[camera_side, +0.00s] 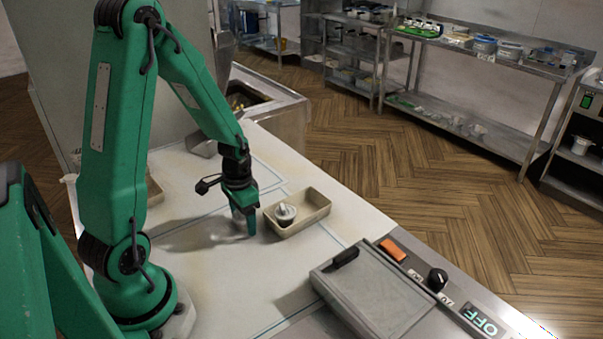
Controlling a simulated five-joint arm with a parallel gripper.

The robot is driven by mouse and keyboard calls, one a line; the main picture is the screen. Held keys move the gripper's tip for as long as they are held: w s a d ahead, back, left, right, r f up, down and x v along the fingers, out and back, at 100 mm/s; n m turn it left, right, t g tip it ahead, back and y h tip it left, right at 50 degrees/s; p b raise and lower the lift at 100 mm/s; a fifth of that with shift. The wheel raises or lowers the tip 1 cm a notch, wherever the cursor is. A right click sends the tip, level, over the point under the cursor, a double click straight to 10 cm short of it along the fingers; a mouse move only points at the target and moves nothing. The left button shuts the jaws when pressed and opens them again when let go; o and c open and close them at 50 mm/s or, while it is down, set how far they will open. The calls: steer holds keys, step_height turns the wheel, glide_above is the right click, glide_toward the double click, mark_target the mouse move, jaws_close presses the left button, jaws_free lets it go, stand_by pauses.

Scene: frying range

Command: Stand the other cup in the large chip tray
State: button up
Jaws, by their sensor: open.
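A pale cup (285,213) stands inside a beige tray (319,211) right of my gripper. A second, greyish cup (237,219) appears to stand on the counter, outside that tray and at its left, partly hidden by my gripper. My gripper (245,228) points down over this second cup, with one green finger in front of it near the tray's left wall. It is open; whether the far finger touches the cup is hidden. Another beige tray (154,188) shows partly behind my arm at the left; I cannot tell which tray is larger.
A grey lidded appliance (372,293) with a black handle stands at the front right, beside a panel with an orange switch (392,250) and a black knob (437,279). A metal fryer basin (262,103) is behind. The counter front of my gripper is clear.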

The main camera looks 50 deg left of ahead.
steer(key=c, duration=0.9)
steer(key=shift+r, duration=0.15)
steer(key=shift+r, duration=0.8)
steer(key=r, duration=0.2)
steer(key=shift+d+r, duration=0.25)
steer(key=shift+r, duration=0.05)
steer(key=d+r, duration=0.2)
steer(key=d, duration=0.1)
steer(key=s+d+r, duration=0.1)
steer(key=d+r, duration=0.1)
steer(key=d, duration=0.2)
steer(key=d+r, duration=0.2)
steer(key=d, duration=0.2)
steer(key=shift+s+r, duration=0.15)
steer(key=shift+r, duration=0.1)
